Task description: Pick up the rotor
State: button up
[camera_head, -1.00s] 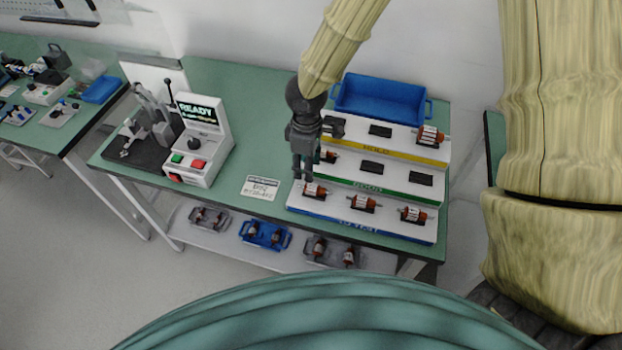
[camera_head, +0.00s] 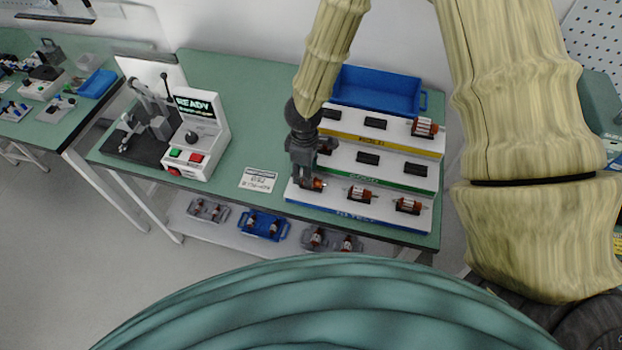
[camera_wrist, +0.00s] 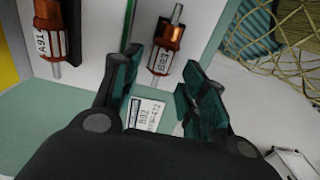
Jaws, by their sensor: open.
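Several orange-brown rotors with white labels and steel shafts lie on a stepped rack. The front step, with a blue label strip, holds a left rotor (camera_head: 319,184), a middle rotor (camera_head: 360,194) and a right rotor (camera_head: 408,205). My gripper (camera_head: 306,180) points down over the left rotor and partly hides it. In the wrist view, my open gripper (camera_wrist: 160,72) has one rotor (camera_wrist: 165,45) between and just past its fingertips, with no clear contact. Another rotor (camera_wrist: 48,28) lies to the left, outside the fingers.
The rack (camera_head: 425,172) has dark slots and one rotor (camera_head: 424,127) on its top step. A blue bin (camera_head: 378,90) stands behind it. A tester (camera_head: 196,135) reading READY stands left, beyond a label card (camera_head: 258,180). The green table (camera_head: 245,115) is clear between them.

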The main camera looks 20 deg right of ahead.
jog(key=shift+f+p, duration=0.35)
jog(key=shift+f, duration=1.35)
grip_shut()
